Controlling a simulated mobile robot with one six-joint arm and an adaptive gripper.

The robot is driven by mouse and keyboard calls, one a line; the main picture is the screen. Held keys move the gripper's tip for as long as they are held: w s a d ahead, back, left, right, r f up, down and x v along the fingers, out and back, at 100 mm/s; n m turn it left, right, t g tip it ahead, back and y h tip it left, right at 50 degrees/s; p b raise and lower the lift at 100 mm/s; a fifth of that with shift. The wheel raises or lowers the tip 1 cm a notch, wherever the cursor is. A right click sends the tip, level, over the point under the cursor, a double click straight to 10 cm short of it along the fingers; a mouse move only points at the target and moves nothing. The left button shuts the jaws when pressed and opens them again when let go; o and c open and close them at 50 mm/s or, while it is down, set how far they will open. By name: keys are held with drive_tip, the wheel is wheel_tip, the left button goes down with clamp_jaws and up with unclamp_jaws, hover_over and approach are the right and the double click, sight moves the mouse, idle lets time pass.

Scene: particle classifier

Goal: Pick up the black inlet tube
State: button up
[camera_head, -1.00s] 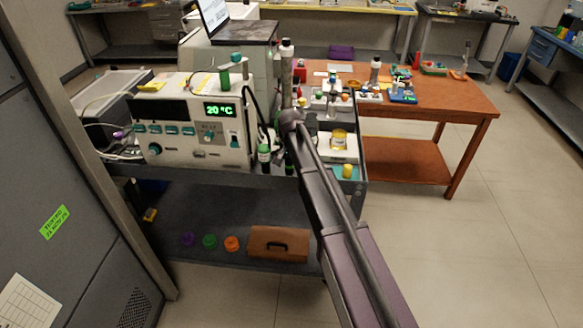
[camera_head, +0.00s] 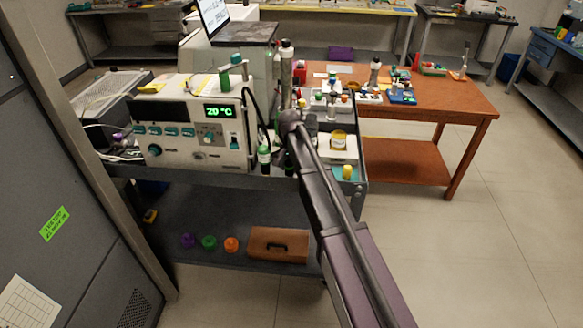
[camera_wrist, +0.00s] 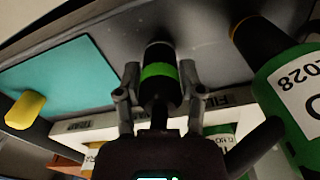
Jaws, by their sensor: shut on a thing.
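The black inlet tube (camera_wrist: 160,92), a dark cylinder with a bright green band, stands between the two fingers of my gripper (camera_wrist: 159,76) in the wrist view. The fingers are shut on it from both sides. In the head view, my gripper (camera_head: 284,152) is at the front of the grey cart, just right of the white machine, and is partly hidden by my arm. The tube's lower part shows there as a small dark and green piece (camera_head: 289,164). Whether its end is clear of the cart top cannot be told.
A green bottle with a black cap (camera_head: 264,158) stands close left of my gripper; a large green bottle (camera_wrist: 285,100) fills the wrist view's right. A white machine (camera_head: 190,128) reading 20 °C stands left. Floor at right is clear.

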sight(289, 160)
drive_tip(key=shift+r+p, duration=4.9)
drive_tip(key=shift+r, duration=0.1)
drive_tip(key=shift+d, duration=0.15)
